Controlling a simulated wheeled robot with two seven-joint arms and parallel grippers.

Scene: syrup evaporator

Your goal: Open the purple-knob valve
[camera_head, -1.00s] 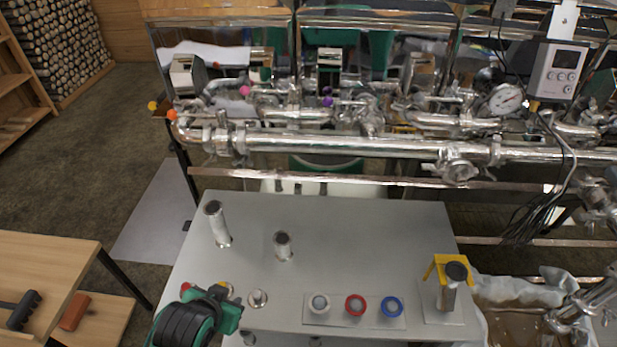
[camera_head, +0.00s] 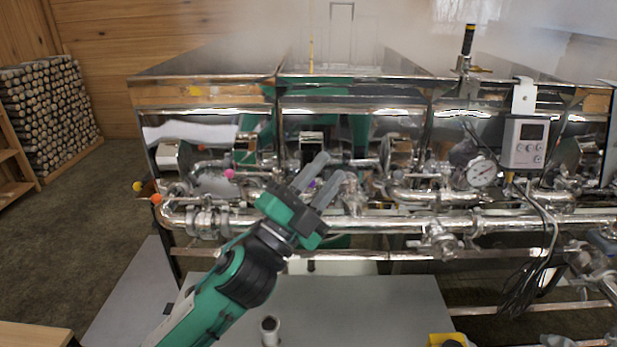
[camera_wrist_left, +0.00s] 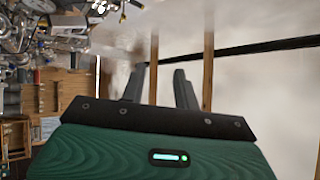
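My left gripper (camera_head: 334,167) is raised in front of the pipework below the evaporator pans, its two grey fingers pointing up and to the right. The fingers are apart with nothing between them; they also show apart in the left wrist view (camera_wrist_left: 160,78). A bit of the purple knob (camera_head: 312,184) shows behind and between the fingers in the head view; most of its valve is hidden by the gripper. I cannot tell how far the fingertips are from it. My right gripper is not in view.
A pink knob (camera_head: 229,174) sits left of the gripper, with orange (camera_head: 156,199) and yellow (camera_head: 137,186) knobs at the far left. A long steel pipe (camera_head: 385,222) runs below. A gauge (camera_head: 481,172) and a display box (camera_head: 524,143) are at right. A grey table (camera_head: 350,305) lies in front.

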